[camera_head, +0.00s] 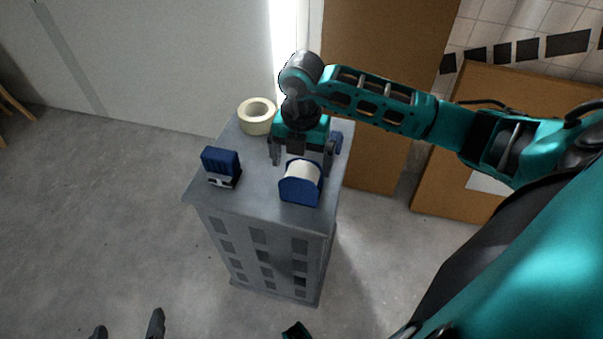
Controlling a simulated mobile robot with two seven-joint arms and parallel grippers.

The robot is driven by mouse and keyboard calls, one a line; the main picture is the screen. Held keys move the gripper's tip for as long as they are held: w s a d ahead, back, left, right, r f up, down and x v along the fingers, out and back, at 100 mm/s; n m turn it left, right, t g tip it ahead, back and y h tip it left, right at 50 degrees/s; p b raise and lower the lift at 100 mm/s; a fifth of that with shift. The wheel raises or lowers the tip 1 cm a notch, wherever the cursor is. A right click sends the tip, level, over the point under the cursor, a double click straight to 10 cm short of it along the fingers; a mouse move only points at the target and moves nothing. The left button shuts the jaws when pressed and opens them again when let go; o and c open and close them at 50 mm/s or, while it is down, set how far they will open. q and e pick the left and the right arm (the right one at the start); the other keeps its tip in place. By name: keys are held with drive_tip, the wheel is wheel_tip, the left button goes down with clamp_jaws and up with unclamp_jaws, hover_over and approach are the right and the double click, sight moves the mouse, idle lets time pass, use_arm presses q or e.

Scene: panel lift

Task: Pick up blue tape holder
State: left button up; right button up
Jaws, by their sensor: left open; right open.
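A blue holder with a white roll (300,184), which looks like the blue tape holder, stands upright near the front right of the top of a grey cabinet (262,200). My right gripper (301,163) is open and points down just behind and above it, with its fingers apart. I cannot tell whether they touch the holder. My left gripper (129,324) is open and empty at the bottom left edge, far from the cabinet top; only its dark fingertips show.
A smaller blue and black item (221,166) sits on the cabinet's left side. A cream tape roll (257,116) lies at the back left. Another blue item (337,138) is partly hidden behind my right gripper. Brown panels (383,60) stand behind.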

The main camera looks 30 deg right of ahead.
drive_tip(key=shift+f, duration=0.95)
use_arm(q)
drive_tip(key=shift+f, duration=0.25)
use_arm(e)
drive_tip(key=shift+r, duration=0.1)
drive_tip(key=c, duration=1.3)
drive_tip(key=shift+c, duration=0.2)
use_arm(q)
drive_tip(key=shift+s+a+r+p, duration=0.15)
drive_tip(key=shift+r+p, duration=0.3)
drive_tip(key=shift+p, duration=0.25)
drive_tip(key=shift+s+a+r+p, duration=0.1)
drive_tip(key=shift+a+r+p, duration=0.1)
drive_tip(key=shift+r+p, duration=0.35)
drive_tip(key=shift+s+a+r+p, duration=0.15)
drive_tip(key=shift+r+p, duration=0.2)
drive_tip(key=shift+p, duration=0.45)
use_arm(e)
wheel_tip(320, 180, up, 20)
